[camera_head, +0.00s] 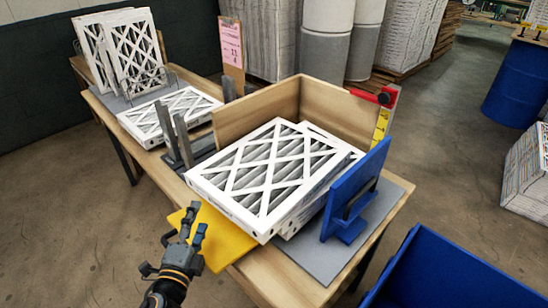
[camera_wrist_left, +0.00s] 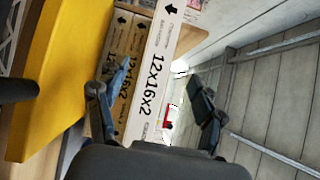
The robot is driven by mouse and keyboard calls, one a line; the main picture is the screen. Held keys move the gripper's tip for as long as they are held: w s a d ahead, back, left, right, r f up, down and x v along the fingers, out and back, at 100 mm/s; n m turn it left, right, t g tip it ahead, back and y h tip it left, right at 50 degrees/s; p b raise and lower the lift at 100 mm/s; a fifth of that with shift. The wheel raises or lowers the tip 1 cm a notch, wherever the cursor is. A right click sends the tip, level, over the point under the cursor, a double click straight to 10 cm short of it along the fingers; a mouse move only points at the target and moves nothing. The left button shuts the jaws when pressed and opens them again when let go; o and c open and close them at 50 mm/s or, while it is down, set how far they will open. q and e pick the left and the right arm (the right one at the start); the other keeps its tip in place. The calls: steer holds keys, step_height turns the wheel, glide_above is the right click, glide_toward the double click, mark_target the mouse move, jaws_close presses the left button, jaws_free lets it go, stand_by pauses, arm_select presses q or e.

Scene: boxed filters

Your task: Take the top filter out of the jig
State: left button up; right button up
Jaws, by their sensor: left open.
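The top filter (camera_head: 270,172), white-framed with a lattice face, lies in the jig, whose wooden fence (camera_head: 250,108) stands behind it. It sits shifted toward the near left over at least one more filter (camera_head: 325,135). A blue upright plate (camera_head: 355,192) stands at the right and a yellow plate (camera_head: 222,240) at the near left. My left gripper (camera_head: 196,221) is open and empty beside the yellow plate, apart from the filter. In the left wrist view, a white filter edge marked 12x16x2 (camera_wrist_left: 152,82) shows beyond the open fingers (camera_wrist_left: 158,72). My right gripper is out of view.
More filters stand in a rack (camera_head: 135,55) at the table's far left, and another lies flat (camera_head: 170,115) before it. Dark upright posts (camera_head: 175,140) stand left of the jig. A blue bin (camera_head: 450,275) is at the lower right. Floor is clear at left.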

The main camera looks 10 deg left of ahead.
mark_target(207, 196)
arm_select(q)
steer(key=w, duration=0.3)
steer(key=shift+r+p, duration=0.2)
steer(key=shift+p, duration=0.2)
steer(key=w, duration=0.4)
steer(key=shift+w+p, duration=0.4)
steer(key=shift+w+f, duration=0.1)
steer(key=shift+w, duration=0.5)
steer(key=w, duration=0.3)
steer(key=shift+w+d+f+p, duration=0.1)
steer(key=shift+w+f+p, duration=0.15)
steer(key=shift+p, duration=0.1)
steer(key=shift+w, duration=0.5)
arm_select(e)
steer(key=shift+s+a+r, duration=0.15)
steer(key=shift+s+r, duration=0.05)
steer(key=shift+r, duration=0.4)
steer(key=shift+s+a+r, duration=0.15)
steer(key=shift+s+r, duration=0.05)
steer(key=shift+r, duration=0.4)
arm_select(q)
steer(key=shift+s, duration=0.1)
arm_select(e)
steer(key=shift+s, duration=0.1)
